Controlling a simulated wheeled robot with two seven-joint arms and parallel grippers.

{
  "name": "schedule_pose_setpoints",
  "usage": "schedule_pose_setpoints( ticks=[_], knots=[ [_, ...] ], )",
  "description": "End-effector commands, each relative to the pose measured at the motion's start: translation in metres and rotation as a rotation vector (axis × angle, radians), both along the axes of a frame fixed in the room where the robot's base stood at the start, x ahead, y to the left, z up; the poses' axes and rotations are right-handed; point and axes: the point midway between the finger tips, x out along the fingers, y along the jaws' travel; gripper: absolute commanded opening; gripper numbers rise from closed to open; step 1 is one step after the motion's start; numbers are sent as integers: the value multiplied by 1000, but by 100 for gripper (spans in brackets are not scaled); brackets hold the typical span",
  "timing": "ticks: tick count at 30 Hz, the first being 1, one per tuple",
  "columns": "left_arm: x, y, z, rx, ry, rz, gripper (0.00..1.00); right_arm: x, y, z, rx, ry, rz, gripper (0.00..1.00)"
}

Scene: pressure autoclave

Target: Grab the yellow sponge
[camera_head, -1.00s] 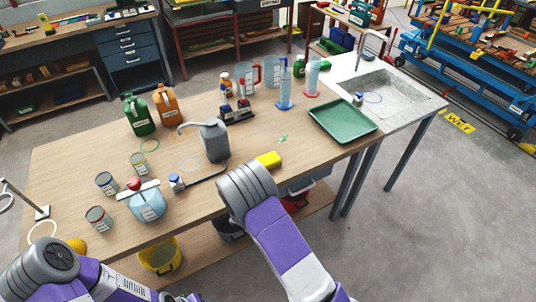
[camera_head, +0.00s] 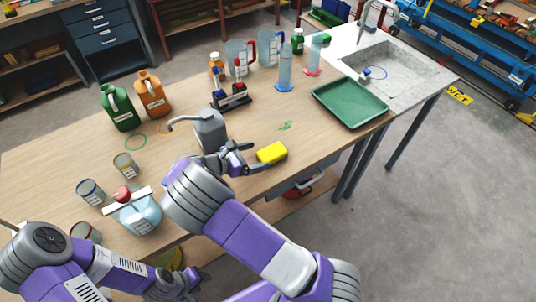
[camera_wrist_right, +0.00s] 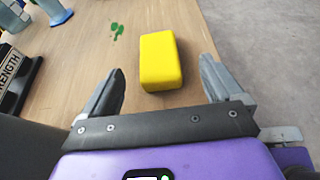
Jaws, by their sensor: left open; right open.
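The yellow sponge (camera_head: 271,152) lies flat on the wooden table near its front edge. My right gripper (camera_head: 250,158) is just left of the sponge in the head view, with its jaws open. In the right wrist view the sponge (camera_wrist_right: 161,60) lies ahead of and between the two spread fingers (camera_wrist_right: 160,85), with its near end around the fingertips; I see no finger touching it. My left gripper (camera_head: 185,284) is low at the front left, below the table's front edge and away from the sponge, with its fingers small in view.
A grey can with a spout (camera_head: 210,130) stands close behind my right gripper. A green tray (camera_head: 350,103) lies to the right, near the sink (camera_head: 400,70). A blue-liquid bottle (camera_head: 137,212) stands left of my right arm. Table around the sponge's right side is clear.

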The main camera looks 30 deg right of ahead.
Motion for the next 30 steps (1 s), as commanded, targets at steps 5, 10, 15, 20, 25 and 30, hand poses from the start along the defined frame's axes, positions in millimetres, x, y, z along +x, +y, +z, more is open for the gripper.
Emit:
schedule_pose_setpoints(
  ticks=[5, 10, 15, 20, 25, 30],
  knots=[
    [1, 0, -18, 0, -1, 0, 43, 0, -1, -19, 1, 0, -1, 94],
    [0, 0, -22, 0, -1, 0, 43, 0, -14, -25, 1, 1, -3, 94],
    [1, 0, -26, 0, -1, 0, 43, 0, -33, -30, 2, 0, -3, 94],
    [1, 0, -33, 0, -1, 0, 43, -1, -58, -35, 2, 0, -3, 94],
    [1, 0, -36, 0, -1, 0, 43, 1, -72, -40, 1, 0, -2, 94],
    [1, 0, -36, 0, -1, 0, 43, 1, -74, -40, 2, -1, 0, 94]
  ],
)
